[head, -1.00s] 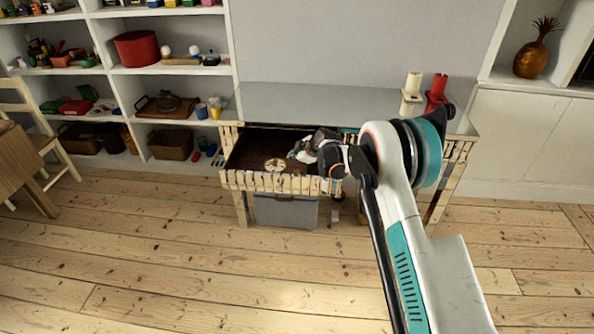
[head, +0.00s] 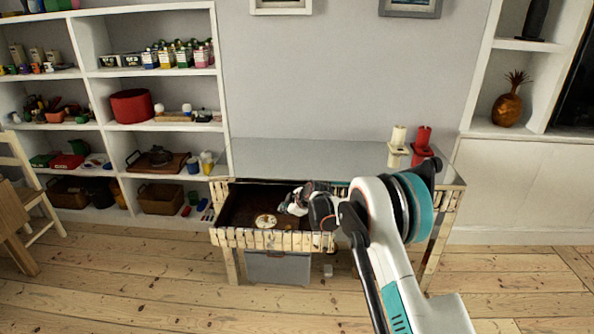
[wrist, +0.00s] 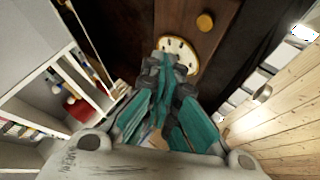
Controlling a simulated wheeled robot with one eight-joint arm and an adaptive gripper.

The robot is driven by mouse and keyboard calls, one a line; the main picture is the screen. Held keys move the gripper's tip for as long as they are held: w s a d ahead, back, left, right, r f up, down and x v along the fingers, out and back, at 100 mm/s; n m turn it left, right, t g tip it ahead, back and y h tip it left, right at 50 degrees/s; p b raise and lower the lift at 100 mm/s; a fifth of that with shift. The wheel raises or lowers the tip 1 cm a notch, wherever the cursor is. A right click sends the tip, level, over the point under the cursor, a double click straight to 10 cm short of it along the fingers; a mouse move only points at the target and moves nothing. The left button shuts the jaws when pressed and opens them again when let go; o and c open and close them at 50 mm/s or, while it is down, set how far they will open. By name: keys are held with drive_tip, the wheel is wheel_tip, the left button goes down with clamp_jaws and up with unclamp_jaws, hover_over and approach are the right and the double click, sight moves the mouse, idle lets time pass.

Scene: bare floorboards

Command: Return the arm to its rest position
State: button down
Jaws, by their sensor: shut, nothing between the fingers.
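My arm reaches up from the lower right of the head view and bends over the front of a desk (head: 290,158). My gripper (head: 286,207) is over the right part of the open drawer (head: 245,238). In the wrist view my gripper (wrist: 158,68) has its teal fingers together with nothing held. A round clock-like disc (head: 265,221) lies in the drawer; in the wrist view the disc (wrist: 186,52) shows just beyond the fingertips, partly hidden by them. I cannot tell the gap between fingertips and disc.
A grey bin (head: 278,268) is under the drawer. White shelves (head: 150,129) stand at the left, a wooden chair (head: 30,185) at the far left. The front floor is clear.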

drive_tip(key=s+d+r+m+h, duration=0.1)
drive_tip(key=s+d+r+m, duration=0.1)
drive_tip(key=s+d+r, duration=0.45)
drive_tip(key=s+d+r+m, duration=0.2)
drive_tip(key=s+r, duration=0.1)
drive_tip(key=r, duration=0.7)
drive_tip(key=s+d+r+m+h, duration=0.1)
drive_tip(key=s+d+r+m, duration=0.1)
drive_tip(key=s+d+r, duration=0.45)
drive_tip(key=s+d+r+m+h, duration=0.1)
drive_tip(key=s+d+r+m, duration=0.1)
drive_tip(key=s+r, duration=0.35)
drive_tip(key=s+d+r+m+h, duration=0.1)
drive_tip(key=s+d+r+m, duration=0.15)
drive_tip(key=s, duration=0.65)
drive_tip(key=s+d+f+m, duration=0.1)
drive_tip(key=s+d+m, duration=0.1)
drive_tip(key=s, duration=0.6)
drive_tip(key=s+d+f+m+h, duration=0.1)
drive_tip(key=s+d+f+m, duration=0.1)
drive_tip(key=s, duration=0.7)
drive_tip(key=s+d+f+m+h, duration=0.1)
drive_tip(key=s+d, duration=0.3)
drive_tip(key=s, duration=0.4)
drive_tip(key=shift+s+f+m, duration=0.3)
drive_tip(key=shift+f+m, duration=0.3)
drive_tip(key=shift+m, duration=0.05)
drive_tip(key=shift+w+a, duration=0.1)
drive_tip(key=shift+a, duration=0.05)
